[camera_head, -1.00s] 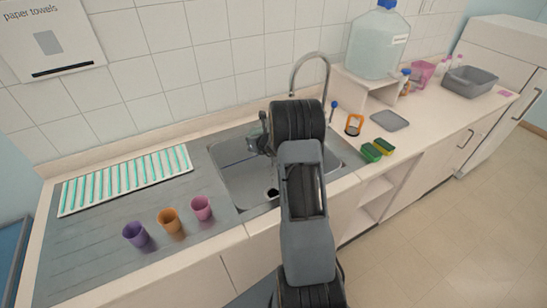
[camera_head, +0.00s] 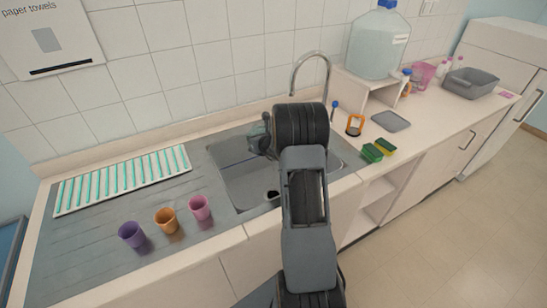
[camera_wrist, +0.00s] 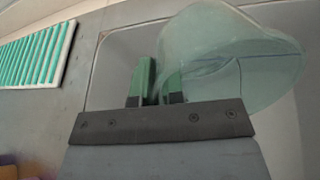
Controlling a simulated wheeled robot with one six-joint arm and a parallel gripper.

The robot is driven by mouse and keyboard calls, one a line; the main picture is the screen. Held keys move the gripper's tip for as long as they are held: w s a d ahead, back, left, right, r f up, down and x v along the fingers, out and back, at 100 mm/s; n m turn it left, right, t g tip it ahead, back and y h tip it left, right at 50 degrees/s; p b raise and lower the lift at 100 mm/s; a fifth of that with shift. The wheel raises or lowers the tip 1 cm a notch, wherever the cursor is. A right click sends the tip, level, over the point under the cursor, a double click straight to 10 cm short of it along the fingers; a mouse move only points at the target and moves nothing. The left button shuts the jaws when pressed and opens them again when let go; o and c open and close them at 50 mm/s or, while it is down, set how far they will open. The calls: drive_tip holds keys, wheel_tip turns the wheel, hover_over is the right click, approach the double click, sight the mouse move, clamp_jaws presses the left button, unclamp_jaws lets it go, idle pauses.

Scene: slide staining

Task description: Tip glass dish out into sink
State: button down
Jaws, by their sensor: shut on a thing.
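The sink (camera_head: 238,182) is a grey basin set in the counter, with a dark drain near its front right. My gripper (camera_wrist: 159,82) is shut on the clear greenish glass dish (camera_wrist: 225,50) in the wrist view. The dish is tilted and hangs over the basin, its wide bowl to the upper right of the fingers. In the head view my arm hides most of the dish and part of the sink. I cannot tell whether any liquid is in the dish.
A tall curved tap (camera_head: 312,60) stands behind the sink. Purple (camera_head: 132,234), orange (camera_head: 166,220) and pink (camera_head: 200,207) cups stand on the drainboard left of it. A striped rack (camera_head: 122,180) lies behind them. Green sponges (camera_head: 377,150) lie to the right.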

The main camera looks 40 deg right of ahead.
drive_tip(key=shift+s+d+r+t+b, duration=0.2)
drive_tip(key=shift+s+t+b, duration=0.4)
drive_tip(key=shift+b, duration=0.25)
drive_tip(key=shift+s+t+b, duration=0.3)
drive_tip(key=shift+t+b, duration=0.1)
drive_tip(key=shift+b, duration=0.1)
drive_tip(key=shift+s+r, duration=0.15)
drive_tip(key=shift+r, duration=0.05)
drive_tip(key=shift+a, duration=0.1)
drive_tip(key=shift+b, duration=0.45)
drive_tip(key=shift+s+t+b, duration=0.1)
drive_tip(key=shift+t+b, duration=0.2)
drive_tip(key=shift+b, duration=0.65)
